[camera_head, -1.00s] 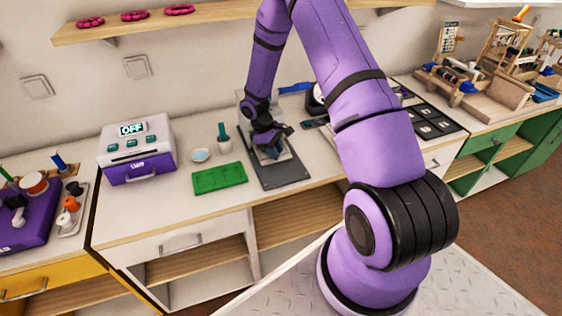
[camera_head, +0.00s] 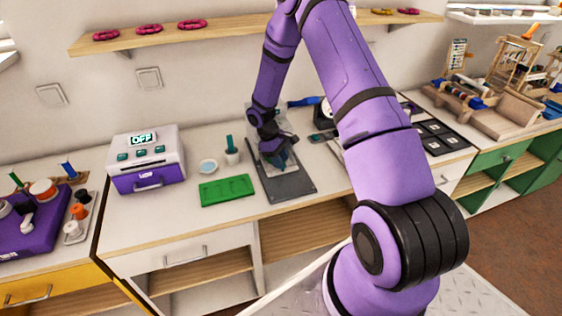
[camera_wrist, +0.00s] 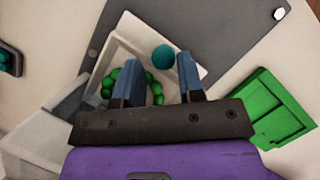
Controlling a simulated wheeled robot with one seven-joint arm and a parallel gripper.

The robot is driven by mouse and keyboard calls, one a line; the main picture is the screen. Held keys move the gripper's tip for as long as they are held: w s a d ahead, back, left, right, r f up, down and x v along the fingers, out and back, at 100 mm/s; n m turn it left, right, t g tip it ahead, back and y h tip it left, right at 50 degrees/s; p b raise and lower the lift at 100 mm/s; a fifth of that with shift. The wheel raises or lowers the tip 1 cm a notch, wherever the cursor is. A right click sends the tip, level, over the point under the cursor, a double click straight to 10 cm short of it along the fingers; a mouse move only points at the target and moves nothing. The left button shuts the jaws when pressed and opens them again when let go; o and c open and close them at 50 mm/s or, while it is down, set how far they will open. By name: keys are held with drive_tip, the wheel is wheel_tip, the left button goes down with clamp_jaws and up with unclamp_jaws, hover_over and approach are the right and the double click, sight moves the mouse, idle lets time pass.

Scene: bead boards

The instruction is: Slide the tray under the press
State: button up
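In the wrist view a white square tray (camera_wrist: 204,70) holds a ring of green beads and lies on the dark grey base plate (camera_wrist: 225,30). The plate also shows in the head view (camera_head: 292,186). A teal ball (camera_wrist: 163,57) is at the tray, between my fingertips as seen from the wrist. My gripper (camera_wrist: 158,66) points down over the tray with its two blue fingers apart. I cannot tell whether they touch the tray. In the head view my gripper (camera_head: 277,158) hides most of the tray. The pale press (camera_head: 250,115) stands behind, largely hidden by my arm.
A green board (camera_head: 227,190) lies left of the plate, also in the wrist view (camera_wrist: 268,108). A small dish (camera_head: 208,166), a cup (camera_head: 232,156) and a purple-white machine reading OFF (camera_head: 147,160) stand further left. Black panels (camera_head: 440,138) lie at the right.

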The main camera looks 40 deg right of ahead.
drive_tip(key=v, duration=1)
drive_tip(key=shift+w, duration=0.1)
drive_tip(key=s+a+r+m+t, duration=0.15)
drive_tip(key=s+r, duration=0.25)
drive_tip(key=r, duration=0.5)
drive_tip(key=s+a+r+t, duration=0.1)
drive_tip(key=s+a+r, duration=0.2)
drive_tip(key=r, duration=0.5)
drive_tip(key=s+a+r+m+t, duration=0.15)
drive_tip(key=s+r, duration=0.25)
drive_tip(key=r, duration=0.5)
drive_tip(key=s+a+r+m+t, duration=0.1)
drive_tip(key=s+a+r, duration=0.1)
drive_tip(key=s, duration=0.5)
drive_tip(key=s+a+r+m+t+y, duration=0.1)
drive_tip(key=s+r, duration=0.3)
drive_tip(key=s, duration=0.4)
drive_tip(key=s+a+r+t+y, duration=0.1)
drive_tip(key=s+a+r+t, duration=0.2)
drive_tip(key=s, duration=0.5)
drive_tip(key=shift+m, duration=0.4)
